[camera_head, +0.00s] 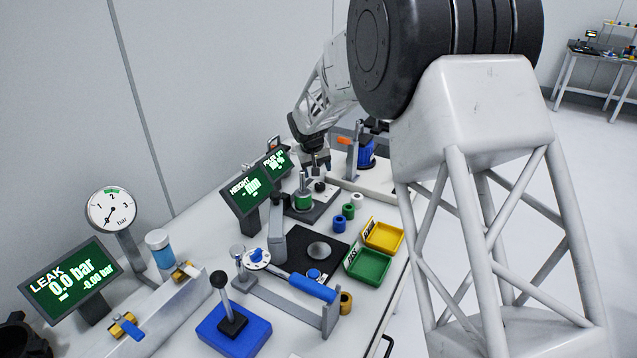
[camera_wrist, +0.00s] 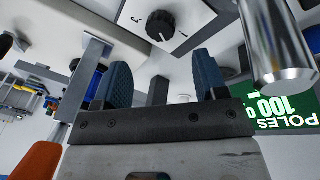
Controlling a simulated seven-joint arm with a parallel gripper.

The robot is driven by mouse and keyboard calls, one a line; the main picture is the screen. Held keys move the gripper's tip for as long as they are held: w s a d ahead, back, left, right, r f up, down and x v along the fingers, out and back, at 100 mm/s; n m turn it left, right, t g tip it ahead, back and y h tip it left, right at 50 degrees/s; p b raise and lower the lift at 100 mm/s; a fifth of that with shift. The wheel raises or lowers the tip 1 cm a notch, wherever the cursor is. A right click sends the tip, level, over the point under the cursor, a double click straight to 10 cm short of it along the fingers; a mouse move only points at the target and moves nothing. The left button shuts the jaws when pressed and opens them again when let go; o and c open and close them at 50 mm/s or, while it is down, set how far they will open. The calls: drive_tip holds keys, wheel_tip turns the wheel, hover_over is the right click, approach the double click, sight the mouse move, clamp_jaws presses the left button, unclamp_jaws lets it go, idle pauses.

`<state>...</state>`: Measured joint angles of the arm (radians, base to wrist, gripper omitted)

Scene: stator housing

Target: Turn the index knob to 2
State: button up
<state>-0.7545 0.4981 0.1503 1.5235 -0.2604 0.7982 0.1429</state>
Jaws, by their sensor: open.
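The index knob (camera_wrist: 160,25) is a round black knob with a white pointer mark, on a light plate with printed figures, at the top of the wrist view. The figures are small and tilted, so I cannot tell its setting surely. My gripper (camera_wrist: 162,68) is open, with its two blue-grey fingers spread and nothing between them. The knob lies beyond the fingertips, apart from them. In the head view my gripper (camera_head: 316,165) points down behind the work fixtures; a small dark knob (camera_head: 319,187) shows just below it.
A steel cylinder (camera_wrist: 281,60) and the green POLES display (camera_wrist: 287,108) are close on the right in the wrist view. The HEIGHT display (camera_head: 246,190) and a green-collared post (camera_head: 303,199) stand near my gripper. Yellow (camera_head: 384,237) and green (camera_head: 369,266) trays lie nearer.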

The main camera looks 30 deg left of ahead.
sight(320, 185)
drive_tip(key=n, duration=0.1)
drive_tip(key=a+n+g+h, duration=0.1)
drive_tip(key=n, duration=0.1)
drive_tip(key=w+a+n+h, duration=0.1)
drive_tip(key=n, duration=0.1)
drive_tip(key=shift+w+f, duration=0.1)
drive_tip(key=shift+w+a+r+n+g+h, duration=0.15)
drive_tip(key=shift+a+n+g+h, duration=0.2)
drive_tip(key=shift+n, duration=0.5)
drive_tip(key=shift+a+r+n+g+h, duration=0.1)
drive_tip(key=shift+n+g+h, duration=0.1)
drive_tip(key=shift+n+h, duration=0.45)
drive_tip(key=shift+w+a+r+n+g+h, duration=0.15)
drive_tip(key=shift+a+n+g+h, duration=0.1)
drive_tip(key=shift+n, duration=0.75)
drive_tip(key=shift+d+f, duration=0.15)
drive_tip(key=shift+f, duration=0.05)
drive_tip(key=shift+x, duration=3.7)
drive_tip(key=shift+s, duration=0.1)
drive_tip(key=shift+c, duration=0.3)
drive_tip(key=c, duration=0.9)
drive_tip(key=shift+o, duration=0.2)
